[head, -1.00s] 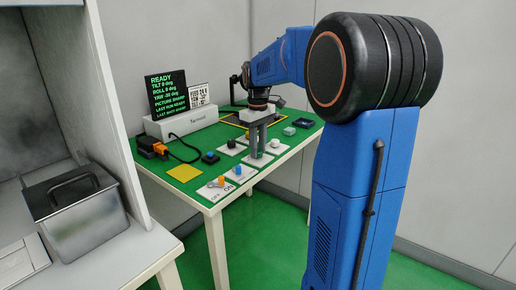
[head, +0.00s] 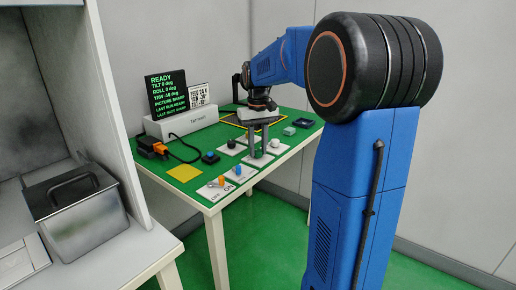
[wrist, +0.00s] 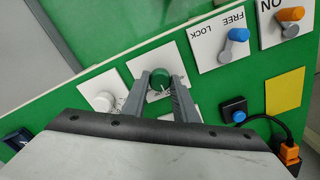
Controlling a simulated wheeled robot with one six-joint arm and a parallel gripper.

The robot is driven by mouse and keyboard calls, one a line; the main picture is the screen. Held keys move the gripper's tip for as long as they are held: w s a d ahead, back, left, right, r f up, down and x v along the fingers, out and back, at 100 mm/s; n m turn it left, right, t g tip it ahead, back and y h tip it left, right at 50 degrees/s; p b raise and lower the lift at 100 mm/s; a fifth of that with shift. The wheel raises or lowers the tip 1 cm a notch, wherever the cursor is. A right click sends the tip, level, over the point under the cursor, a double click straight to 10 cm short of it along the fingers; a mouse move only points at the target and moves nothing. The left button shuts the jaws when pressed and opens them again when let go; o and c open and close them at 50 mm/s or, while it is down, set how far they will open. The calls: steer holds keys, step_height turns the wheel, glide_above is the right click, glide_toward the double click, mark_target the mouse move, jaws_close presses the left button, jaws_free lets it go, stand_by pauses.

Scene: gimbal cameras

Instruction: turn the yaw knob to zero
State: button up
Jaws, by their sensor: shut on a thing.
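The green knob (wrist: 159,80) sits on a white plate in the wrist view. My gripper (head: 258,150) points down over the table, and its two grey fingers are shut on this knob, one on each side. In the head view the knob shows small and dark green low between the fingertips. The black display (head: 168,92) shows green text: READY, tilt 0, roll 0, and a yaw that looks like about -10 deg, small and hard to read. The knob's plate label is mostly hidden by the fingers.
A white knob (wrist: 104,101) stands beside the green one. A blue FREE/LOCK lever (wrist: 236,35) and an orange ON lever (wrist: 290,14) are near the table edge. A black box with a blue button (wrist: 238,113) and an orange connector (head: 152,146) with cable lie nearby.

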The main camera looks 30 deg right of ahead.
mark_target(258, 151)
stand_by(0.3)
steer(key=o, duration=1.1)
steer(key=shift+c, duration=0.2)
step_height(258, 151, up, 18)
steer(key=shift+f, duration=0.25)
steer(key=s+a+f+t, duration=0.1)
steer(key=s+a+f, duration=0.4)
steer(key=s+f, duration=0.3)
steer(key=s+a+f+n+t, duration=0.1)
steer(key=s+a+f+t, duration=0.1)
steer(key=s+a+f, duration=0.3)
steer(key=s+a+f+n+t, duration=0.1)
steer(key=s+a+f, duration=0.5)
steer(key=s+f, duration=0.5)
steer(key=s, duration=0.5)
steer(key=shift+s+f+t, duration=0.25)
steer(key=shift+t, duration=0.15)
